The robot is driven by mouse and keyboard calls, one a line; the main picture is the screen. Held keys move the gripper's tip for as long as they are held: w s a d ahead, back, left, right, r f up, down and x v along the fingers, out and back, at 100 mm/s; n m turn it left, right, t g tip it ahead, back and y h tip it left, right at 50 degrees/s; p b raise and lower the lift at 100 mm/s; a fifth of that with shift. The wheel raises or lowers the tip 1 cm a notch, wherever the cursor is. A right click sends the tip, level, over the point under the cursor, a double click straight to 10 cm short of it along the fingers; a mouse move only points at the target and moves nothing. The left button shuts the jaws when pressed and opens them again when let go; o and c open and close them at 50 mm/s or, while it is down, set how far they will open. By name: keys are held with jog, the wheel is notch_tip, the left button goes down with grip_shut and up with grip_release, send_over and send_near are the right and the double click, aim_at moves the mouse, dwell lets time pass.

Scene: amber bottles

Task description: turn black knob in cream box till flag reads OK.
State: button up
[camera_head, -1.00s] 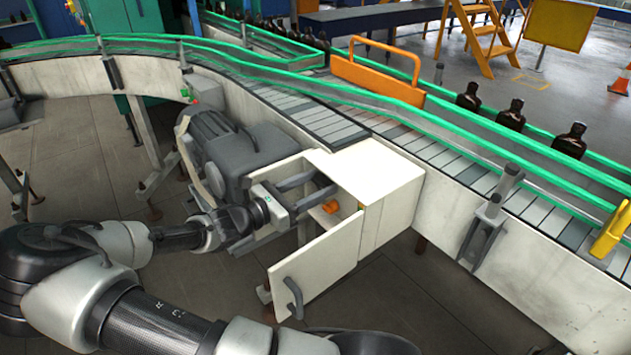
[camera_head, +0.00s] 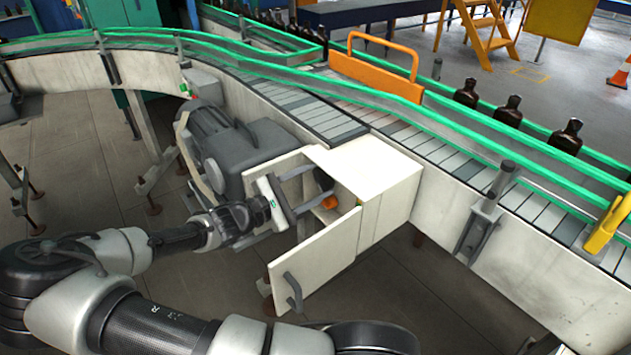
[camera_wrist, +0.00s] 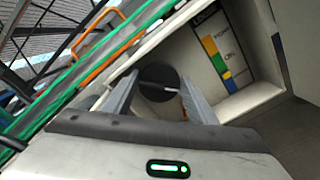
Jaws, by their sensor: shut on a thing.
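The cream box (camera_head: 388,180) stands at the conveyor's side with its door (camera_head: 318,262) swung open. The black knob (camera_wrist: 158,76) is round and sits inside the box, with a pale mark at its lower right. My gripper (camera_wrist: 160,90) is shut on the knob, one finger on each side. In the head view my gripper (camera_head: 317,186) reaches into the box opening, and the knob is a small dark shape. A panel (camera_wrist: 220,45) beside the knob carries blue, green and yellow bands with lettering. The lettering is too small and tilted to read surely, so I cannot tell the flag's reading.
An orange piece (camera_head: 329,202) shows inside the box below my fingers. A grey motor (camera_head: 235,150) stands left of the box. The conveyor (camera_head: 440,150) with green rails runs behind, carrying dark bottles (camera_head: 508,112). The open door's handle (camera_head: 293,291) sticks out in front.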

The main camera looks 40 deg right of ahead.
jog(key=shift+m, duration=0.5)
jog(key=o, duration=0.8)
jog(key=shift+a, duration=0.1)
jog(key=a, duration=1.2)
jog(key=shift+s+p, duration=0.2)
jog(key=shift+p, duration=0.15)
